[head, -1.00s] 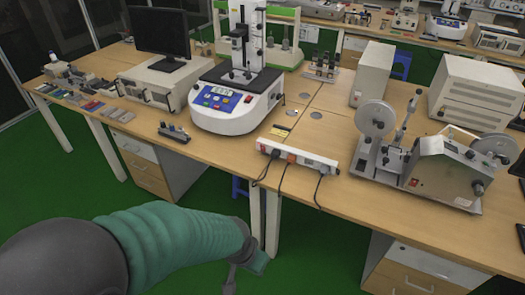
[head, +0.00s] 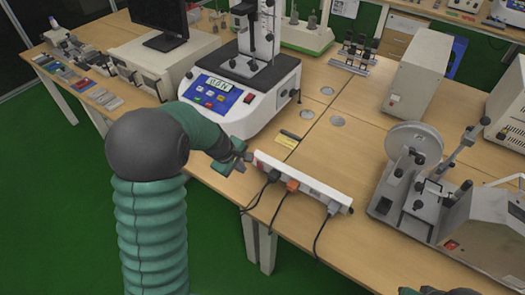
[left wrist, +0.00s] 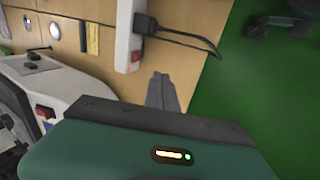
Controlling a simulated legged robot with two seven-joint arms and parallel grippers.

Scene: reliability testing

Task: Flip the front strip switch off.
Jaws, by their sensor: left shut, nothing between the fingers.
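The white power strip (head: 322,191) lies along the front edge of the wooden table, with several plugs and cords in it. Its red switch (head: 259,163) is at the left end; it also shows as a small glowing red spot in the left wrist view (left wrist: 135,60). My left gripper (head: 243,158) is shut and empty, just left of the strip's switch end. In the left wrist view its fingers (left wrist: 162,92) point towards that end, with a small visible gap. I cannot tell the switch's position. A dark green piece of my right arm shows at the bottom edge; its fingers are unclear.
A white tester (head: 235,105) with a blue panel stands behind my left gripper. A machine with a grey reel (head: 414,145) stands right of the strip. The tabletop behind the strip is mostly clear.

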